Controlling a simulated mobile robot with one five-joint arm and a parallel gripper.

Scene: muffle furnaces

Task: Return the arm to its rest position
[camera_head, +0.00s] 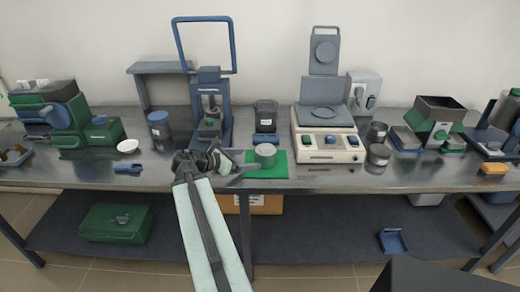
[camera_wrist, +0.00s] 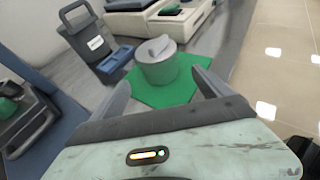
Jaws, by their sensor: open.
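My gripper (camera_head: 240,169) is at the end of my pale green arm, which reaches forward over the front edge of the bench. In the wrist view the gripper (camera_wrist: 164,98) shows two dark fingers spread apart with nothing between them. A grey lidded pot (camera_wrist: 157,66) stands upright on a green mat (camera_wrist: 178,94), just beyond the fingertips. In the head view the pot (camera_head: 265,154) is to the right of the gripper, on the mat (camera_head: 280,170). I cannot tell whether a finger touches the pot.
A blue press (camera_head: 211,105) stands behind the gripper. A dark handled container (camera_head: 266,117) is behind the pot, and a cream device (camera_head: 328,146) is to its right. A white bowl (camera_head: 128,146) lies left. A lower shelf (camera_head: 320,240) holds a green box (camera_head: 116,223).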

